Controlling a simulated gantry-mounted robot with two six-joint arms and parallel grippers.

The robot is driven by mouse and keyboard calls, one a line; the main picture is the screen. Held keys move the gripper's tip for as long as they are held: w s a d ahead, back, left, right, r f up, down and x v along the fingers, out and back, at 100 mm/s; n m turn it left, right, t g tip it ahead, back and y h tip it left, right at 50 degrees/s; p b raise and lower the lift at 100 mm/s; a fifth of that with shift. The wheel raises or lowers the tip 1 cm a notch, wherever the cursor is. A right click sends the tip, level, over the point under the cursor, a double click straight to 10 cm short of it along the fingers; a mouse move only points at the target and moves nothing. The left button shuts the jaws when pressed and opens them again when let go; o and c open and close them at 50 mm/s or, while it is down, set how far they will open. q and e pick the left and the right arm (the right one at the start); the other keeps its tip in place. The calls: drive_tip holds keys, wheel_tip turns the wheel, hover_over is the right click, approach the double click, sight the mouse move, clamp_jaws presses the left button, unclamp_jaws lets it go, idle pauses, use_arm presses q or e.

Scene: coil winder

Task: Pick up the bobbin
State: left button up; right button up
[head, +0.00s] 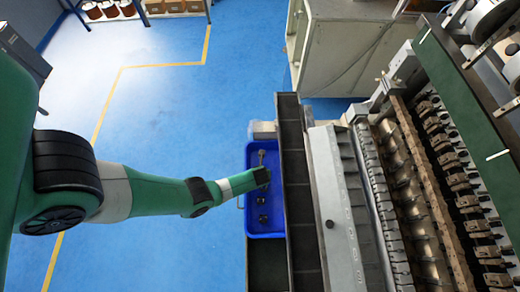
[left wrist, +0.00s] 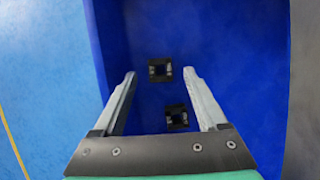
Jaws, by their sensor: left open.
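A blue bin (head: 249,155) holds several small dark bobbins. One bobbin (head: 262,218) lies toward the bin's near end. In the left wrist view, a square black bobbin (left wrist: 159,69) shows between my fingertips, and a second bobbin (left wrist: 177,117) lies lower between the fingers. Both seem to rest on the bin floor; I cannot tell how far the fingers are above them. My left gripper (head: 262,177) is over the bin, pointing down, open and empty; its two fingers also show in the left wrist view (left wrist: 160,76). My right gripper is not in view.
A long dark rail (head: 293,170) and the winding machine (head: 340,200) stand directly right of the bin. A beige cabinet (head: 345,50) stands at the back. Blue floor (head: 180,120) to the left is clear. Shelves with spools (head: 110,8) are far back.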

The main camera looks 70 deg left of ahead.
use_arm(q)
drive_tip(key=b+x, duration=0.1)
drive_tip(key=x, duration=0.1)
drive_tip(key=shift+w+a+f, duration=0.1)
drive_tip(key=shift+f, duration=0.2)
drive_tip(key=shift+r, duration=0.1)
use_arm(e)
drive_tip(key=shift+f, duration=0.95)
use_arm(q)
clamp_jaws()
drive_tip(key=shift+r+p, duration=0.55)
drive_tip(key=shift+r, duration=0.05)
wheel_tip(320, 180, up, 3)
drive_tip(key=shift+r+p, duration=0.1)
drive_tip(key=shift+p, duration=1.15)
drive_tip(key=s+d+r+p, duration=0.1)
drive_tip(key=d+r+p, duration=0.3)
drive_tip(key=d+p, duration=0.2)
drive_tip(key=s+d+r+p, duration=0.1)
drive_tip(key=d+r+p, duration=0.3)
drive_tip(key=d, duration=0.3)
drive_tip(key=shift+s+d+r+p, duration=0.3)
drive_tip(key=shift+d+p, duration=0.1)
drive_tip(key=shift+p, duration=0.5)
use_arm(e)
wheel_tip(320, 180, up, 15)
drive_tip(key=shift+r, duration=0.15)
